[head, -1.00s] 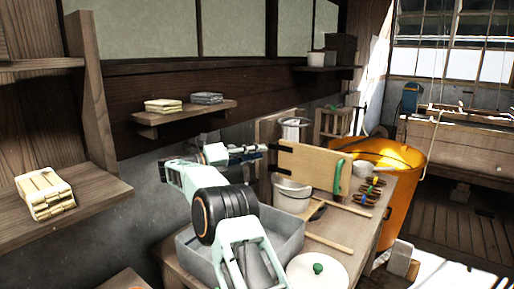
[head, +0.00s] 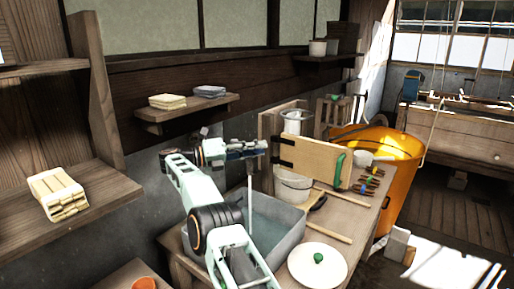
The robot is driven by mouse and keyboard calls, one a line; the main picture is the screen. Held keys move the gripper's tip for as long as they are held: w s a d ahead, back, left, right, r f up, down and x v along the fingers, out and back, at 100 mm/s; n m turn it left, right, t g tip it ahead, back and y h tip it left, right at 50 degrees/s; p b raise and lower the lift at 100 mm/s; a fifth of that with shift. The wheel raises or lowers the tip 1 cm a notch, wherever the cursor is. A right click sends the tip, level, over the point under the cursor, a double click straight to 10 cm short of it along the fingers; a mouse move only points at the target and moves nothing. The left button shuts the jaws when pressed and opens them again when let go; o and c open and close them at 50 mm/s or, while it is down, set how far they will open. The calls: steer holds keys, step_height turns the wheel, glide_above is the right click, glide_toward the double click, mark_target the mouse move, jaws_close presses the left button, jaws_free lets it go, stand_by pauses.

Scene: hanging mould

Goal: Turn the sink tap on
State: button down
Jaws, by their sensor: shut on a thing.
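The grey sink basin (head: 291,241) stands on the wooden bench, with bluish water in its bottom. A thin pale stream (head: 250,190) falls straight into it from just below my gripper (head: 262,147). My gripper is above the back of the basin, close to the wall, and is shut on the sink tap. The tap itself is hidden behind the gripper, so its handle position cannot be seen. My arm covers the basin's left and front parts.
A wooden board (head: 312,161) on hinges stands right of my gripper, near a pale bucket (head: 292,187). A round white lid (head: 317,265) with a green knob lies in front. Several small tools (head: 368,182) and an orange tub (head: 400,175) are at right. A wall shelf (head: 186,114) is behind.

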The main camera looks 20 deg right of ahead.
stand_by(0.4)
steer(key=c, duration=1.6)
jaws_free()
steer(key=shift+a, duration=0.1)
